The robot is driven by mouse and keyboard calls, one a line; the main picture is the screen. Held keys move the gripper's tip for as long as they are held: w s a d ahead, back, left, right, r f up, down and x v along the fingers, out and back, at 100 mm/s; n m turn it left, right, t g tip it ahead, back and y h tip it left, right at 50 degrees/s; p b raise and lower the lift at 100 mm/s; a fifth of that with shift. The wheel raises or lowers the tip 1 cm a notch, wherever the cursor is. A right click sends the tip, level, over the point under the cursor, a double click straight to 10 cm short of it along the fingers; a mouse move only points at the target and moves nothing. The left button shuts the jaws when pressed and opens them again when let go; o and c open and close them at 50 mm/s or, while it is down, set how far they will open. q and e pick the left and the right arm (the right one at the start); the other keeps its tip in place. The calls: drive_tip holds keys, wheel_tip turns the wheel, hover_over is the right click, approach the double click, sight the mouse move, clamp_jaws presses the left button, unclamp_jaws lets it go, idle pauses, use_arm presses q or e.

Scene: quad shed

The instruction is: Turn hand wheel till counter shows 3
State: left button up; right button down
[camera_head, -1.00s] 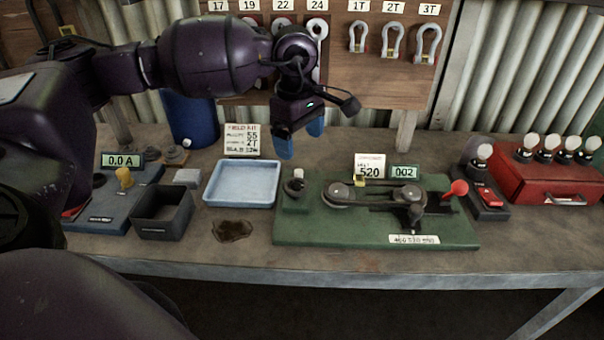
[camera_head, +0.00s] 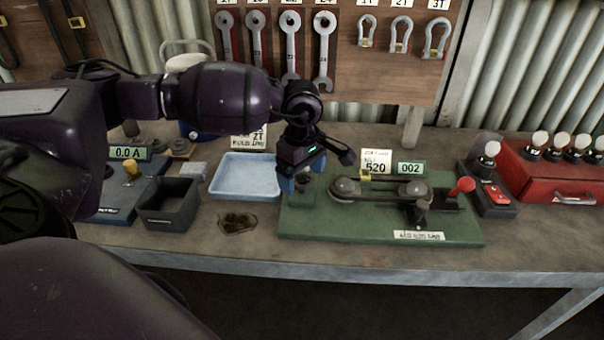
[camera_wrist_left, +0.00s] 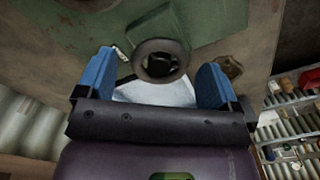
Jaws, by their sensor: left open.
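The counter (camera_head: 410,168) on the green board (camera_head: 350,230) reads 002. My left gripper (camera_head: 303,176) is open, with blue fingers pointing down over the board's left end. In the left wrist view, a dark round ring, which looks like the hand wheel (camera_wrist_left: 140,66), lies between the spread blue fingers of the gripper (camera_wrist_left: 156,70). I cannot tell whether the fingers touch it. In the head view my gripper hides the wheel. A belt on two round pulleys (camera_head: 344,187) and a red-knobbed lever (camera_head: 463,186) are also on the board. My right gripper is out of view.
A blue tray (camera_head: 246,193), a black open box (camera_head: 168,223) and a dark stain (camera_head: 238,222) are left of the board. A red lamp box (camera_head: 545,178) is at the right. The bench's front strip is clear.

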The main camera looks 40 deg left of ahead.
use_arm(q)
drive_tip(key=shift+f, duration=0.15)
drive_tip(key=c, duration=0.9)
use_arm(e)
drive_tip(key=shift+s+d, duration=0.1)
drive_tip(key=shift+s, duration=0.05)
use_arm(q)
drive_tip(key=shift+n, duration=0.3)
drive_tip(key=n, duration=0.5)
drive_tip(key=shift+p, duration=0.3)
drive_tip(key=n, duration=0.3)
drive_tip(key=shift+n, duration=0.4)
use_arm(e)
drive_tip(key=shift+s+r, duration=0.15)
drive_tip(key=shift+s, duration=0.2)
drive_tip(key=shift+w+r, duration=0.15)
